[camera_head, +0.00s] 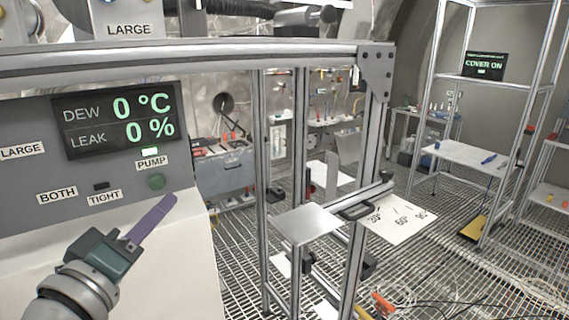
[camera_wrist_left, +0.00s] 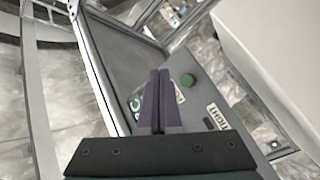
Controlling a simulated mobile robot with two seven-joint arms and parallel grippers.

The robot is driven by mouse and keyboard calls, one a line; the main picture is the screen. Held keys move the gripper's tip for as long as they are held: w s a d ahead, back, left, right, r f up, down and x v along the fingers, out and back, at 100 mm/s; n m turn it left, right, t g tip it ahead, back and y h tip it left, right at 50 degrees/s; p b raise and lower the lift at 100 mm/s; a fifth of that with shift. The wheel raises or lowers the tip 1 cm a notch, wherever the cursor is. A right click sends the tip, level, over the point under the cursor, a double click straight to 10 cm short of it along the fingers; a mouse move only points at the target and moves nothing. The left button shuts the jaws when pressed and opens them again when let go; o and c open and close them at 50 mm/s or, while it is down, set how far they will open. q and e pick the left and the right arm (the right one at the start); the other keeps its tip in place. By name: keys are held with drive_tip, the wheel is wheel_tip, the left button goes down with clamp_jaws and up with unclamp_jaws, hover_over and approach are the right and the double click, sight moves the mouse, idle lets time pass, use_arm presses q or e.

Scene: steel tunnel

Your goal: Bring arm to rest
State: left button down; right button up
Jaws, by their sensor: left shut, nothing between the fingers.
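My left gripper (camera_head: 152,218) comes in from the lower left of the head view, in front of the grey control panel (camera_head: 30,180). Its purple fingers are together and hold nothing. The panel display (camera_head: 118,119) reads DEW 0 °C and LEAK 0 %. My right gripper is not in view.
A metal frame (camera_head: 380,130) with a top bar stands right of the panel. A small plate (camera_head: 307,223) and an angle-marked sheet (camera_head: 398,218) sit at it. A white table (camera_head: 470,155) stands farther right. Cables (camera_head: 430,295) lie on the grated floor.

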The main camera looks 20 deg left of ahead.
use_arm(q)
drive_tip(key=s+d+f+m+g+h+p, duration=0.3)
drive_tip(key=s+d+m+g+h+p, duration=0.1)
drive_tip(key=s+d+m+g, duration=0.5)
drive_tip(key=s+r+m+g+y+p, duration=0.2)
drive_tip(key=s+g, duration=0.3)
drive_tip(key=s, duration=0.8)
drive_tip(key=shift+s+r+m+g, duration=0.3)
drive_tip(key=shift+r+m, duration=0.05)
drive_tip(key=shift+m, duration=0.35)
